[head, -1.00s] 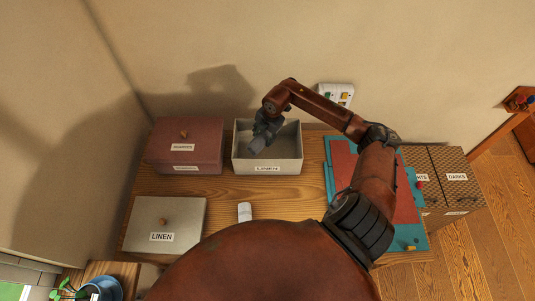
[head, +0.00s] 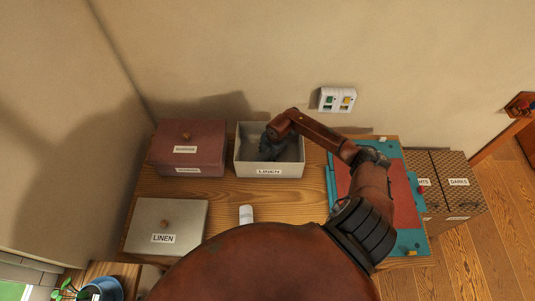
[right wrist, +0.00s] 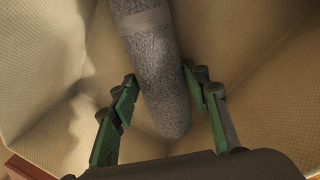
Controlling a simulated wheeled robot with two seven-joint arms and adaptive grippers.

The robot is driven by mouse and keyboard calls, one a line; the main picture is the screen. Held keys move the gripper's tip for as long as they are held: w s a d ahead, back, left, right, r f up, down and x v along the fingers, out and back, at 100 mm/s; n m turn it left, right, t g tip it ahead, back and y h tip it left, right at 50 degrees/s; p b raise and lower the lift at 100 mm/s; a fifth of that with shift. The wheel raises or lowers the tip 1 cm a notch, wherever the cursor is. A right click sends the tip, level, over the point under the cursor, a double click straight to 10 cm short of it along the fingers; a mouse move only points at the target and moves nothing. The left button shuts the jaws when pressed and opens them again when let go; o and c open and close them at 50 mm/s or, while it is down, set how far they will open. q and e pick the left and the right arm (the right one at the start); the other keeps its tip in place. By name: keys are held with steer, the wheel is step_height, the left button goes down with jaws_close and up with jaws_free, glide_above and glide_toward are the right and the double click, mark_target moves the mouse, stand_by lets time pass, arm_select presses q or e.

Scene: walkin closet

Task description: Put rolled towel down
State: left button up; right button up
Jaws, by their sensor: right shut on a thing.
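The rolled towel (right wrist: 165,80) is grey with a lighter band and shows in the right wrist view between the green-padded fingers of my right gripper (right wrist: 163,85), which is shut on it. In the head view my right gripper (head: 270,150) is down inside the open pale box labelled LINEN (head: 269,172). The box's inner walls surround the towel in the right wrist view. The towel cannot be clearly made out in the head view; whether it touches the box floor is hard to tell. My left gripper is not in view.
A closed reddish box (head: 188,155) stands left of the open box. A pale lid labelled LINEN (head: 164,228) lies in front, with a small white object (head: 246,214) near it. A teal and red board (head: 405,190) and patterned boxes (head: 455,170) are at right.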

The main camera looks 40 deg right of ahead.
steer(key=o, duration=1.2)
steer(key=shift+f, duration=0.1)
steer(key=shift+c, duration=0.2)
steer(key=v, duration=1.2)
steer(key=shift+b, duration=0.3)
